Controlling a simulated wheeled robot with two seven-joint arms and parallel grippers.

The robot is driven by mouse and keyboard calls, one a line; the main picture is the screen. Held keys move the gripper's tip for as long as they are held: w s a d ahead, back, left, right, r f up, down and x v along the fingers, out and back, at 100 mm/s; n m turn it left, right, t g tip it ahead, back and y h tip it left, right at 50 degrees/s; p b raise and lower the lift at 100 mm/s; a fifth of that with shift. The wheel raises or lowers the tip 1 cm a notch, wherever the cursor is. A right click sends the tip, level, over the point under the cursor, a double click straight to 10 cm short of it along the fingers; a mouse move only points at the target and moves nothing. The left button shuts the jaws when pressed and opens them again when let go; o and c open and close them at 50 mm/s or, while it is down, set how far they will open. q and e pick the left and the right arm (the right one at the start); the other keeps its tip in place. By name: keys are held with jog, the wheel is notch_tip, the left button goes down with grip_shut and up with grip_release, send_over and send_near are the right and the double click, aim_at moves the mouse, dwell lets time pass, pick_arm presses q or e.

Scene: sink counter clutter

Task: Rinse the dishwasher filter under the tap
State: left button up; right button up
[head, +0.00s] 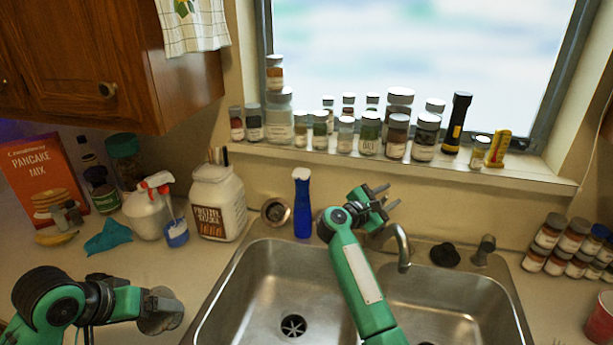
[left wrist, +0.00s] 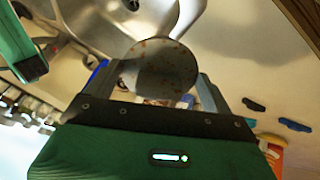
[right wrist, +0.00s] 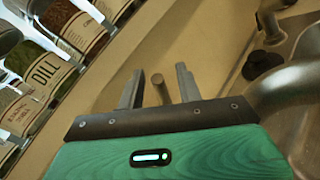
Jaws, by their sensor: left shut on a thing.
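The dishwasher filter (head: 160,312) is a grey, round piece in my left gripper (head: 148,303), over the counter left of the sink. The left wrist view shows its round face (left wrist: 160,68) with brown specks, between the fingers. My right gripper (head: 386,200) is above the back of the sink, beside the tap (head: 401,246). In the right wrist view its fingers (right wrist: 158,88) are apart, with a thin rod (right wrist: 160,90) between them and a gap on each side. The rod looks like the tap's lever, though I cannot be sure. No running water shows.
The double sink (head: 265,285) is empty, its right basin partly behind my right arm. A blue bottle (head: 303,205) stands behind the left basin. Spice jars crowd the windowsill (head: 470,165). A white jar (head: 217,203) and a spray bottle (head: 146,213) stand on the left counter.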

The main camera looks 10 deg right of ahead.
pick_arm(q)
jog(key=shift+w+d+r, duration=0.3)
jog(key=shift+d+r, duration=0.05)
jog(key=shift+r, duration=0.05)
pick_arm(e)
jog(key=shift+w+d, duration=0.25)
jog(key=shift+d, duration=0.3)
jog(key=shift+c, duration=0.7)
grip_shut()
